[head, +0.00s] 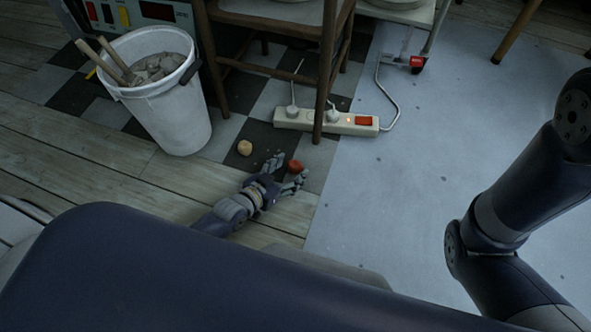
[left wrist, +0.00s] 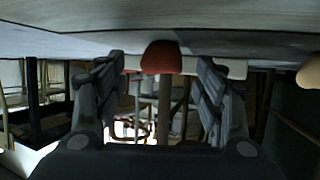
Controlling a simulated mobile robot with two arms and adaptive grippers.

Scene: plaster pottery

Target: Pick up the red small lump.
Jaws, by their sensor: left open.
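The red small lump (head: 295,167) lies on the checkered floor, just at the fingers of my left gripper (head: 287,172). In the left wrist view the red lump (left wrist: 161,57) shows at the top middle, between the two spread fingers of the left gripper (left wrist: 161,85). The left gripper is open, with the lump between or just beyond its fingertips; I cannot tell whether either finger touches it. My right gripper is not in view; only parts of my right arm show at the right of the head view.
A tan lump (head: 245,148) lies left of the gripper; it also shows in the left wrist view (left wrist: 309,71). A power strip (head: 290,119) with plugs lies behind. A wooden stool (head: 327,62) stands over it. A white bucket (head: 178,118) stands at left. Pale floor sheet (head: 400,190) at right is clear.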

